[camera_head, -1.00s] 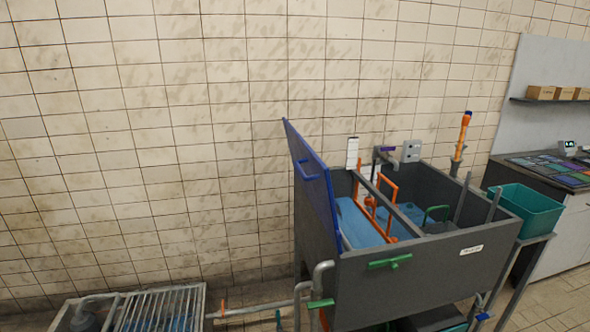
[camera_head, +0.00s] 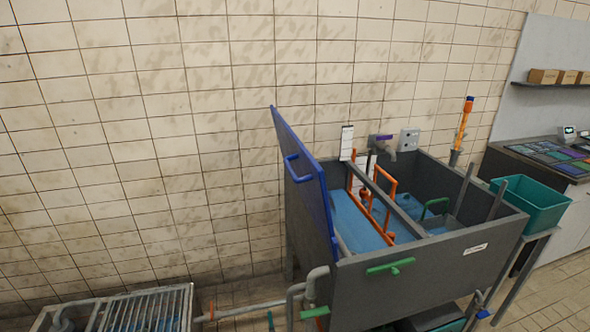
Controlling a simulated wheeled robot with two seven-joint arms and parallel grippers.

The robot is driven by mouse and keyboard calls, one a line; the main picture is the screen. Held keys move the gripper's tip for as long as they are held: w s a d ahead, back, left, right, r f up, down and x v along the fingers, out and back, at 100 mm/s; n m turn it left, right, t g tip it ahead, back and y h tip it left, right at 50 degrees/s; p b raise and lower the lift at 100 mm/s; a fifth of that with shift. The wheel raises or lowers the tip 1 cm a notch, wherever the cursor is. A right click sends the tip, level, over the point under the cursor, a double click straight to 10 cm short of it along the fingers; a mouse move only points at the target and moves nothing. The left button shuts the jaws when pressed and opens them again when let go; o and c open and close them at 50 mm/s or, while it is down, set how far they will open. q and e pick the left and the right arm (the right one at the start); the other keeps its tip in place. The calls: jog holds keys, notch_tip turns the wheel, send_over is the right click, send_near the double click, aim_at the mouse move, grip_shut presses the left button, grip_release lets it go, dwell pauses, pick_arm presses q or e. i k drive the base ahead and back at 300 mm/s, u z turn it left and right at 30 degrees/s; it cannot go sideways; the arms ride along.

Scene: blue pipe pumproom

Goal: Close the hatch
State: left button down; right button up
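The blue hatch (camera_head: 307,190) stands open at the left side of a dark grey tank (camera_head: 420,280). It is nearly upright and leans a little to the left. A blue handle (camera_head: 293,170) is on its left-facing side. The tank's top is open beside the hatch, and light blue water (camera_head: 355,228) shows inside. Neither of my grippers shows in the view.
Orange pipes (camera_head: 390,185) and a green handle (camera_head: 391,267) are on the tank. A teal bin (camera_head: 530,203) stands to its right, and a metal grate (camera_head: 150,309) lies low at the left. A tiled wall (camera_head: 150,140) is behind.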

aim_at(308, 177)
jog(key=i, duration=1.05)
jog(key=z, duration=0.7)
